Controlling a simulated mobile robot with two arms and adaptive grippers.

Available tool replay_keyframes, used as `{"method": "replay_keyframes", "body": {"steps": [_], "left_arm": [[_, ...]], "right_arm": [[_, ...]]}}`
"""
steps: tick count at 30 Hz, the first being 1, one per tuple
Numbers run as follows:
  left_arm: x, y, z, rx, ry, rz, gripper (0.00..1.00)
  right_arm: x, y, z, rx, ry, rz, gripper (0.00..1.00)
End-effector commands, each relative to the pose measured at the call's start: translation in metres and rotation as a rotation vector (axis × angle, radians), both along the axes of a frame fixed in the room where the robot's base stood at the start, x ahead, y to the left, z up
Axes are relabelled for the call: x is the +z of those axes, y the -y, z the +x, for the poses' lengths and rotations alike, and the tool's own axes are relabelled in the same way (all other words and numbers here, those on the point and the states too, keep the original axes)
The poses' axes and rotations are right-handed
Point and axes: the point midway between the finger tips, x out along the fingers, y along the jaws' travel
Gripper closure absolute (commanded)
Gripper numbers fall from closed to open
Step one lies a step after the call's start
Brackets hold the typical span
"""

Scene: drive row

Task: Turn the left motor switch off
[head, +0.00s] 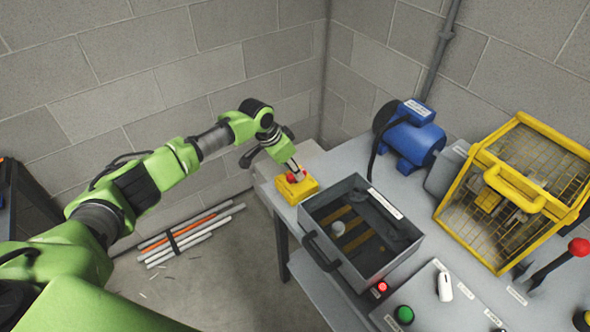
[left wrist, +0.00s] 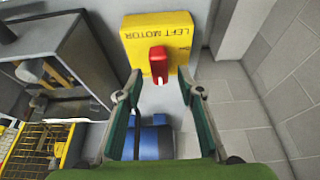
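The left motor switch is a yellow box (head: 305,188) at the far left end of the grey bench in the head view. In the left wrist view the box (left wrist: 180,30) reads LEFT MOTOR and has a red handle (left wrist: 158,60) with a pale tip. My left gripper (head: 294,168) is right at the switch. In the left wrist view my left gripper (left wrist: 160,82) is open, its two fingers on either side of the red handle, with gaps visible. I cannot tell how deep the handle sits between them. My right gripper is in neither view.
An open grey metal box (head: 400,257) stands just right of the switch. A blue motor (head: 418,142) is behind it, and a yellow mesh guard (head: 505,262) is further right. A green button (head: 404,315), a red lamp (head: 381,287) and a red-knobbed lever (head: 578,247) are at front right.

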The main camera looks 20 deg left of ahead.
Motion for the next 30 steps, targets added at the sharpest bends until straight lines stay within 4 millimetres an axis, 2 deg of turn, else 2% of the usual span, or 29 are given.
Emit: {"method": "replay_keyframes", "body": {"steps": [1, 5, 18, 19, 21, 23, 30], "left_arm": [[-0.006, 0.002, 0.002, 0.001, -0.002, -0.001, 0.65], [-0.017, 0.005, 0.005, 0.000, -0.002, -0.001, 0.65], [-0.025, 0.006, 0.008, 0.001, 0.000, 0.000, 0.65], [-0.025, 0.006, 0.008, 0.001, 0.000, 0.000, 0.68], [-0.025, 0.006, 0.008, 0.001, 0.000, 0.000, 0.86], [-0.025, 0.006, 0.008, 0.001, 0.000, 0.000, 1.00], [-0.024, 0.006, 0.008, 0.005, -0.001, -0.001, 1.00]], "right_arm": [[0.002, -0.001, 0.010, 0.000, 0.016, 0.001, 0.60], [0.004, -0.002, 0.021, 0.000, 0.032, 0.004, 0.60], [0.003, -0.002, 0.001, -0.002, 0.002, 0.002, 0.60], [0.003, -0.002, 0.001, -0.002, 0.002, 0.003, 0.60], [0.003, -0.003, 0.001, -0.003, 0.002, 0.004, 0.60], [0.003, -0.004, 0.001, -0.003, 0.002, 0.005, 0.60], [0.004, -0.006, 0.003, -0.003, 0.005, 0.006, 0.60]]}}
